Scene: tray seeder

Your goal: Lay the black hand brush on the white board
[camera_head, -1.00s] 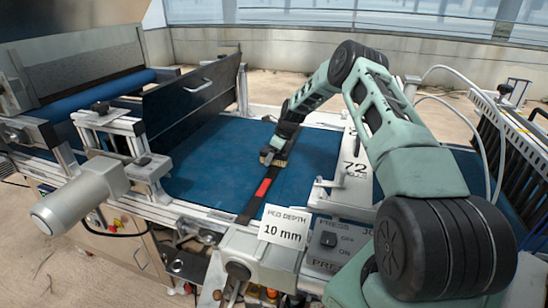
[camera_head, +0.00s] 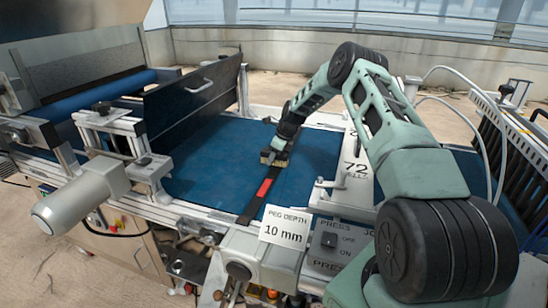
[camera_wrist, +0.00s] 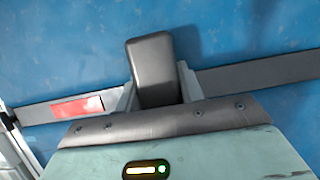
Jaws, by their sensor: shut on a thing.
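The black hand brush (camera_wrist: 153,68) is between my gripper's two fingers in the wrist view, its dark block pointing away from the palm. In the head view my gripper (camera_head: 276,150) is over the blue belt, and a tan edge, likely the brush's bristles (camera_head: 272,158), shows below it. My gripper is shut on the brush. I cannot tell whether the brush touches the belt or strip beneath. A white board (camera_head: 357,182) marked 72 stands to the right of my gripper, partly hidden by my arm.
A black strip with a red patch (camera_head: 264,187) runs along the blue belt (camera_head: 205,165) under my gripper. A dark upright panel (camera_head: 195,100) borders the belt at left. A "PEG DEPTH 10 mm" sign (camera_head: 284,227) and a switch box (camera_head: 328,240) stand in front.

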